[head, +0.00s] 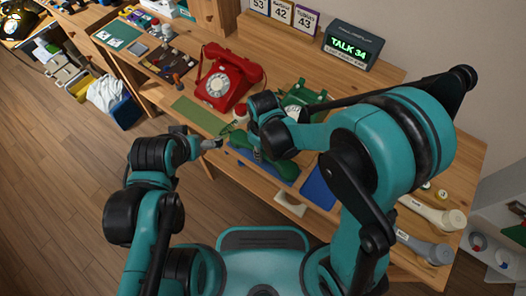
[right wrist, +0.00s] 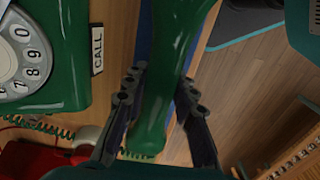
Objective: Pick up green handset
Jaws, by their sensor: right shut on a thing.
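The green handset (right wrist: 172,65) runs down the middle of the right wrist view, between the two fingers of my right gripper (right wrist: 162,82), which is shut on it. The green dial phone (right wrist: 62,55) is beside it on the left, with a white dial and a CALL label. In the head view the green phone (head: 303,94) is partly hidden by my right arm.
A red dial phone (head: 226,80) stands left of the green one. A green mat (head: 200,115) and blue mats (head: 319,187) lie along the front of the desk. A lit TALK 34 sign (head: 349,46) stands behind. Pale and grey handsets (head: 432,213) lie at the right.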

